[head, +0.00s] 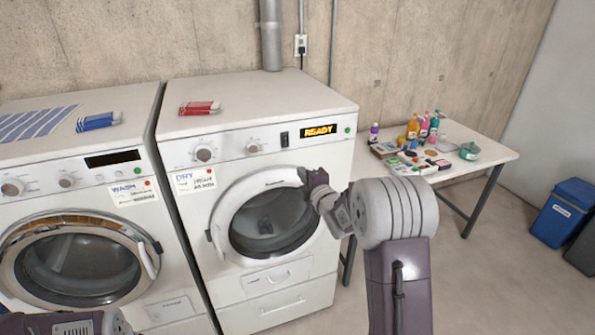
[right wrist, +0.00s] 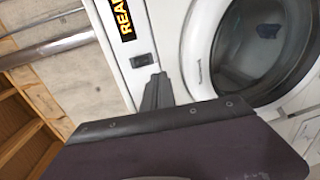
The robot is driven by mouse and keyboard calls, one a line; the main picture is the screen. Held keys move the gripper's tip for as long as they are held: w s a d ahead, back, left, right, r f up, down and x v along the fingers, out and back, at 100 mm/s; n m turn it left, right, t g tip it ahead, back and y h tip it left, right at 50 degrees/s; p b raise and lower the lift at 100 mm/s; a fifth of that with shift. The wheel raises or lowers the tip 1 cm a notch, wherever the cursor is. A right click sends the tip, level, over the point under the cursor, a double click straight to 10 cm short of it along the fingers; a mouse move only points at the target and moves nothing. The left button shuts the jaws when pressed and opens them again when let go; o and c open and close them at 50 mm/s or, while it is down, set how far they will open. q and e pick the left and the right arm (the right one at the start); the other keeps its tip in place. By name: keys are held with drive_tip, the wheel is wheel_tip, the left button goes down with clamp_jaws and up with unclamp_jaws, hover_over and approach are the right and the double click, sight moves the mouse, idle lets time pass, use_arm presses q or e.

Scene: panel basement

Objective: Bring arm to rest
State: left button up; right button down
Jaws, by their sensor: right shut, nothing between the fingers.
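My right arm comes in from the lower right of the head view. Its gripper (head: 314,182) is shut and empty in front of the dryer (head: 258,155), by the upper right of the round door (head: 228,212). I cannot tell whether it touches the door ring. In the right wrist view the shut fingers (right wrist: 156,92) show against the dryer front, between the lit display and the door. The door looks closed, with something bluish behind the glass. Only a piece of my left arm shows at the lower left corner of the head view; its gripper is out of sight.
A washer (head: 60,175) stands left of the dryer. A red-and-white item (head: 200,107) lies on the dryer, a blue-and-white one (head: 98,121) on the washer. A table (head: 490,150) with bottles stands right; a blue bin (head: 563,212) is beyond. Floor between is clear.

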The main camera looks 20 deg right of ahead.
drive_tip(key=s+a+r+n+y, duration=0.1)
drive_tip(key=s+a+r+y, duration=0.1)
drive_tip(key=a+r, duration=0.35)
drive_tip(key=s+a+f+m+g, duration=0.1)
drive_tip(key=s+f+m+g, duration=0.4)
drive_tip(key=s, duration=0.5)
drive_tip(key=s+a+f+m+g+h, duration=0.1)
drive_tip(key=s+f+m+g, duration=0.4)
drive_tip(key=s+f+m, duration=0.3)
drive_tip(key=s+a+f+m+g, duration=0.1)
drive_tip(key=s+f+m+g, duration=0.4)
drive_tip(key=s+f, duration=0.5)
drive_tip(key=s+m, duration=0.1)
drive_tip(key=s, duration=0.3)
drive_tip(key=shift+a+h, duration=0.3)
drive_tip(key=shift+h, duration=0.1)
